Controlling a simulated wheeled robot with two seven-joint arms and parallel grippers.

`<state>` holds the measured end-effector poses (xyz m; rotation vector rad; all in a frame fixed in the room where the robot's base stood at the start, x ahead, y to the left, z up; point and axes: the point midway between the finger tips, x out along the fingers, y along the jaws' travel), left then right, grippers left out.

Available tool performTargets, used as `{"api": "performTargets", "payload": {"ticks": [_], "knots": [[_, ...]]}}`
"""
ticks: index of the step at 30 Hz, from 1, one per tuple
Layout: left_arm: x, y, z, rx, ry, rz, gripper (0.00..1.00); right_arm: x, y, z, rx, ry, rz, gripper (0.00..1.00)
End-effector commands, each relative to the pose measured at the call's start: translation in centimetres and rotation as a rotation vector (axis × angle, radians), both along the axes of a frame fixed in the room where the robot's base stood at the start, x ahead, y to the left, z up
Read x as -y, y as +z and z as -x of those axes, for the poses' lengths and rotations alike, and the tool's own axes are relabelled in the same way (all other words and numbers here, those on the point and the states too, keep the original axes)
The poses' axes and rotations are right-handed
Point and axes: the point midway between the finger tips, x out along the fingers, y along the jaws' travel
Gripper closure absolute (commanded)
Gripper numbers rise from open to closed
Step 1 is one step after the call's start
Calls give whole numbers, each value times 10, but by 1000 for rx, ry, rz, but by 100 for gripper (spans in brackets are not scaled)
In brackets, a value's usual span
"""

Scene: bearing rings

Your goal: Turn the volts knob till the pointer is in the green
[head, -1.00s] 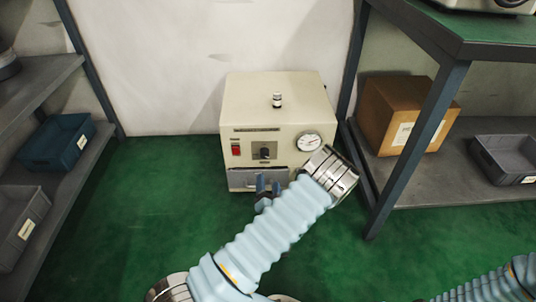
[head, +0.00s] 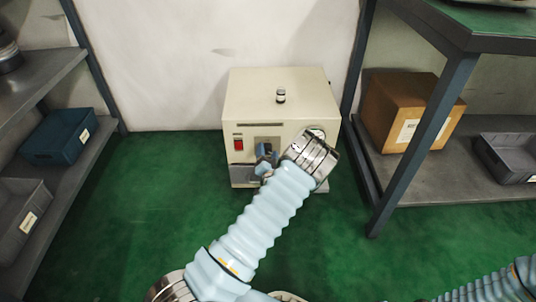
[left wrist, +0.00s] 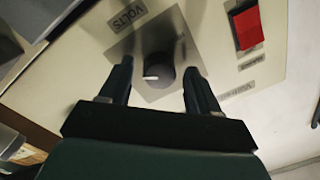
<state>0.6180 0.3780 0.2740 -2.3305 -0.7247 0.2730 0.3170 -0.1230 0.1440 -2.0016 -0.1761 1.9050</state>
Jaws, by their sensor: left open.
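The cream instrument box (head: 285,98) stands against the wall in the head view. Its dark volts knob (left wrist: 158,72) with a white mark shows in the left wrist view, on a grey plate beside the label VOLTS (left wrist: 127,17). My left gripper (left wrist: 158,75) is open, with its fingers on either side of the knob; I cannot tell whether they touch it. In the head view the left gripper (head: 264,156) is in front of the knob and covers it. My wrist hides most of the dial (head: 318,132), so its pointer and green zone cannot be seen.
A red switch (left wrist: 247,28) is on the panel near the knob; it also shows in the head view (head: 239,144). Shelves flank the box, with a cardboard carton (head: 412,110) at right. The green floor in front is open.

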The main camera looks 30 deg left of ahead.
Motion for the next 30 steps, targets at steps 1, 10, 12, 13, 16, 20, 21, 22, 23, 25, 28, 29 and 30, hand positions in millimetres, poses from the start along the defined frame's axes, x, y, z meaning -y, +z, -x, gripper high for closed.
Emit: {"api": "performTargets", "payload": {"ticks": [1, 10, 12, 13, 16, 20, 21, 22, 23, 25, 28, 29, 30], "knots": [[0, 0, 0, 0, 0, 0, 42, 0, 0, 0, 0, 0, 0, 100], [0, 0, 0, 0, 0, 0, 88, 0, 0, 0, 0, 0, 0, 100], [0, 0, 0, 0, 0, 0, 94, 0, 0, 0, 0, 0, 0, 100], [0, 0, 0, 1, 0, 1, 94, 0, 0, 0, 0, 0, 0, 100], [0, 0, 0, 4, 0, 6, 94, 0, -1, 0, 0, 0, 0, 100], [0, -1, 0, 20, 1, 30, 94, 0, -3, 0, 0, 0, 0, 100], [0, -1, 0, 28, 1, 44, 94, 0, -4, 0, 1, 0, 0, 100], [0, -1, 0, 35, 1, 54, 94, 0, -5, 0, 1, 0, 0, 100], [1, -1, 0, 42, 0, 67, 94, 0, -6, 0, 1, 0, 0, 100], [1, -1, 0, 63, 0, 102, 94, 0, -9, 0, 2, -1, 0, 100], [0, -2, 0, 103, 1, 165, 94, 0, -14, -1, 2, -2, 0, 100], [0, -2, 0, 116, 1, 186, 94, 0, -16, -1, 2, -2, 0, 100], [0, -2, 0, 134, 1, 216, 94, 0, -18, -1, 3, -2, 1, 100]]}}
